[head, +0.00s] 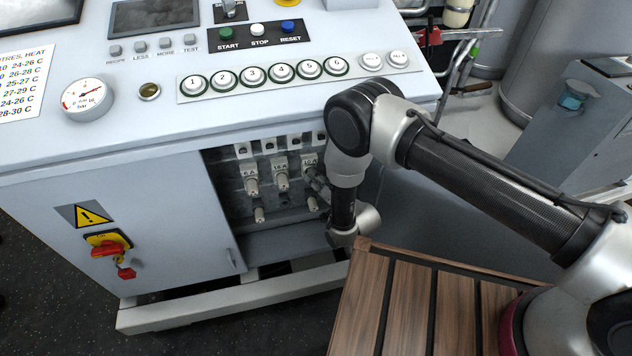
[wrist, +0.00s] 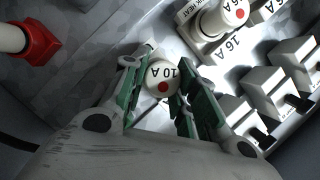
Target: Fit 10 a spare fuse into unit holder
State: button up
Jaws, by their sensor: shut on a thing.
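My gripper (wrist: 158,92) is shut on a white round-capped fuse (wrist: 162,75) marked 10 A with a red dot. The cap sits between the green finger pads. In the head view, my gripper (head: 318,186) is inside the cabinet's open bay, by the holder labelled 10 A (head: 309,160) at the right of the row. The fuse's lower end and the holder's mouth are hidden, so I cannot tell whether the fuse is seated.
A 16 A fuse (wrist: 226,16) stands in its holder beside my gripper, with a 6 A one (head: 251,185) further left. White blocks with black levers (wrist: 268,92) line the row above. A red-collared white piece (wrist: 38,44) is below. The wooden slatted table (head: 400,300) stands in front.

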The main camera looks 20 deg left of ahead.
jog(key=shift+w+a, duration=0.3)
jog(key=shift+w, duration=0.2)
jog(key=o, duration=1.1)
jog(key=v, duration=1.2)
